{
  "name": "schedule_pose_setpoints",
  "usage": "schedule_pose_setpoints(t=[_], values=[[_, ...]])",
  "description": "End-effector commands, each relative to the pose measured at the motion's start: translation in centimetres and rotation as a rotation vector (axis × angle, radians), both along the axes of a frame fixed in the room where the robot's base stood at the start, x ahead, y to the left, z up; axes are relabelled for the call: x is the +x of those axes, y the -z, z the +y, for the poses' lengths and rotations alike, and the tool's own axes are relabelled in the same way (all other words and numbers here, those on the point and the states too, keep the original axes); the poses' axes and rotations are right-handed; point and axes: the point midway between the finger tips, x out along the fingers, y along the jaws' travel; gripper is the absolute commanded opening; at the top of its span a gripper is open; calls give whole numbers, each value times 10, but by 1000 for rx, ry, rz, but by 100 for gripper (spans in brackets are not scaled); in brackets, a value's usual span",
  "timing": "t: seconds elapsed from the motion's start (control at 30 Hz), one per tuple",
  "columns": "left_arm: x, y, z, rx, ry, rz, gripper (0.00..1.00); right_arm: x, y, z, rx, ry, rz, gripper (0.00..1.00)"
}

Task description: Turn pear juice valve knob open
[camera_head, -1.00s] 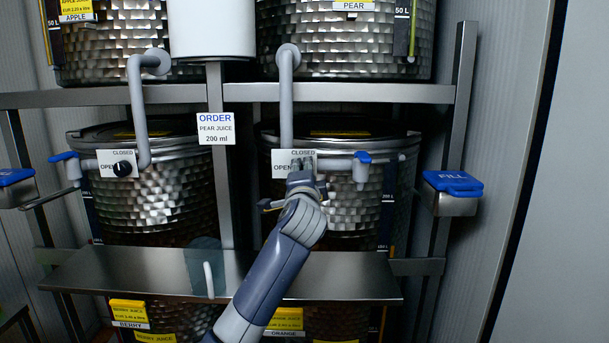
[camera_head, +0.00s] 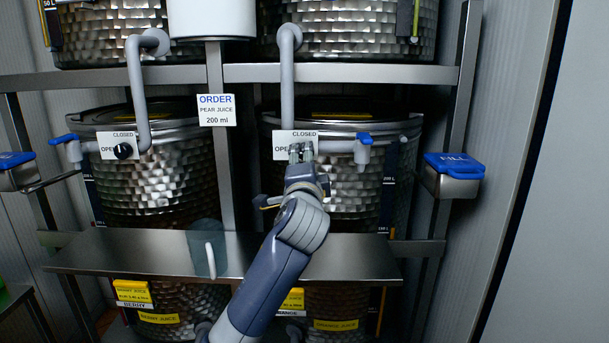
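The pear juice valve plate (camera_head: 284,140), white and marked CLOSED and OPEN, sits below the right grey pipe (camera_head: 287,90) that comes down from the upper tank. Its knob is hidden behind my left gripper (camera_head: 301,151). That gripper points up at the plate, with its narrow fingertips close together over the knob's place. I cannot tell whether they close on the knob or only stand in front of it. My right gripper is not in view.
A blue-handled spout (camera_head: 363,150) is right of the plate. A similar plate with a black knob (camera_head: 123,151) is at left. An order sign reads pear juice 200 ml (camera_head: 216,110). A metal shelf (camera_head: 130,255) with a clear cup (camera_head: 203,250) is below; a FILL box (camera_head: 455,175) is right.

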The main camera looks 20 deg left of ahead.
Motion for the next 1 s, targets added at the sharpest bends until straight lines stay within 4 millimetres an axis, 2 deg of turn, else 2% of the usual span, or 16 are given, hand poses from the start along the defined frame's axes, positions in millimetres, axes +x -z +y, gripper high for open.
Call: schedule_pose_setpoints(t=[0.1,0.3,0.5,0.77,0.87,0.97,1.0], values=[[-22,2,-7,-1,2,0,54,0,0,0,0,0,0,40],[-47,2,-14,0,1,1,54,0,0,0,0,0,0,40],[-55,3,-16,0,0,1,54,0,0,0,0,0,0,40],[-55,4,-16,-1,0,2,54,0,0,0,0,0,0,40],[-56,19,-15,-27,4,25,54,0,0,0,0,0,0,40],[-62,62,-13,-105,15,90,54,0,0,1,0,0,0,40],[-67,86,-11,-151,18,127,54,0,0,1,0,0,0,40]])
